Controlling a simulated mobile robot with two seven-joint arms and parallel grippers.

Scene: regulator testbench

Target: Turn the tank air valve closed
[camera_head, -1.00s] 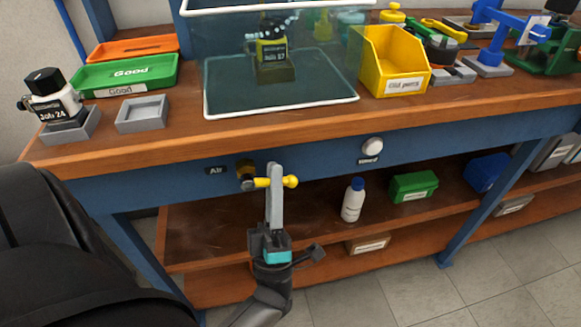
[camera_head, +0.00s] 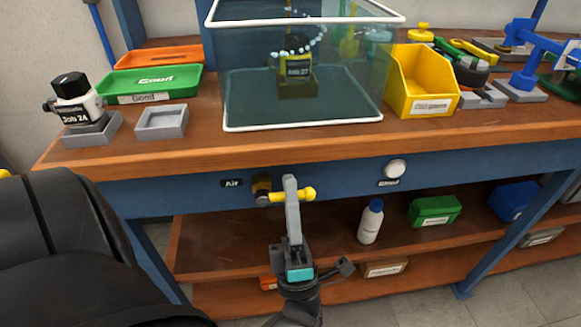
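The air valve has a brass body (camera_head: 261,184) on the blue front rail of the bench, beside the "Air" label (camera_head: 231,183). Its yellow handle (camera_head: 308,194) lies about level and points right. My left gripper (camera_head: 292,190) points upward at the handle. One grey finger crosses in front of it, and the yellow shows on both sides. The other finger is hidden, so I cannot tell whether they grip it. The clear tank (camera_head: 235,100) stands above on the bench, with a black and yellow regulator (camera_head: 298,68) inside and a string of bubbles near it. My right gripper is out of view.
A white round button (camera_head: 396,168) sits right of the valve on the rail. The lower shelf (camera_head: 205,250) holds a white bottle (camera_head: 370,222) and a green bin (camera_head: 434,210). A yellow bin (camera_head: 423,85) and a green tray (camera_head: 152,82) stand on the bench top.

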